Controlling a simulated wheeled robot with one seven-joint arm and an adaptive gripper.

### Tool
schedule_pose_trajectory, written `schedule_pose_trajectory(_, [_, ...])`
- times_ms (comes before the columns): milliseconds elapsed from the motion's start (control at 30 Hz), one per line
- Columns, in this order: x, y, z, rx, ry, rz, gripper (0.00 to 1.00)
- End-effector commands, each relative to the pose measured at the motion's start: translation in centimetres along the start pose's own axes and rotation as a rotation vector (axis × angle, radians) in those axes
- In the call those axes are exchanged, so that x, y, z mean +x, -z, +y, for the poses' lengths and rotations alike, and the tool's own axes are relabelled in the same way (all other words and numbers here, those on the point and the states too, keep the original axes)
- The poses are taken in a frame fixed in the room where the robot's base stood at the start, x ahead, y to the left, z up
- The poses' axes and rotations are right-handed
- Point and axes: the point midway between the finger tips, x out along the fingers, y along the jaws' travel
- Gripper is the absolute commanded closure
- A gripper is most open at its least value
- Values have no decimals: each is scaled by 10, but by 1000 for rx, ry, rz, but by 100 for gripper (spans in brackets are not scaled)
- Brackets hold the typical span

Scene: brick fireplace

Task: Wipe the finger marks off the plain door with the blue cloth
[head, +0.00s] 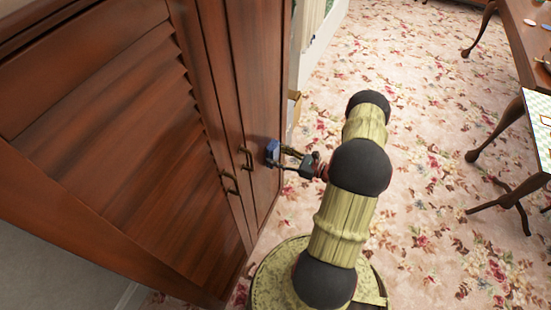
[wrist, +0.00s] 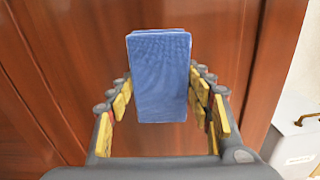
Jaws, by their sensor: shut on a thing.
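The blue cloth (wrist: 160,80) is a folded block held between the fingers of my gripper (wrist: 160,92). In the head view the cloth (head: 272,152) is at the surface of the plain door (head: 262,90), to the right of the two brass handles. My gripper (head: 290,158) is shut on it. In the wrist view the reddish-brown door (wrist: 70,60) fills most of the background. I cannot tell whether the cloth presses on the wood or sits just off it. I make out no finger marks in either view.
A louvred door (head: 110,110) stands to the left, with a brass handle (head: 229,183) near the plain door's handle (head: 247,158). A pale box with a brass handle (wrist: 298,145) is at lower right in the wrist view. Floral carpet (head: 430,190) is open to the right, before a wooden table (head: 520,50).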

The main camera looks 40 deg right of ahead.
Motion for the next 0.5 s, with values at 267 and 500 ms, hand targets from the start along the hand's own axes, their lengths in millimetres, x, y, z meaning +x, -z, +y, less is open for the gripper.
schedule_pose_trajectory(267, [0, -2, -24, -9, 2, -1, 69])
schedule_pose_trajectory(500, [-1, -4, -36, -6, 2, -1, 69])
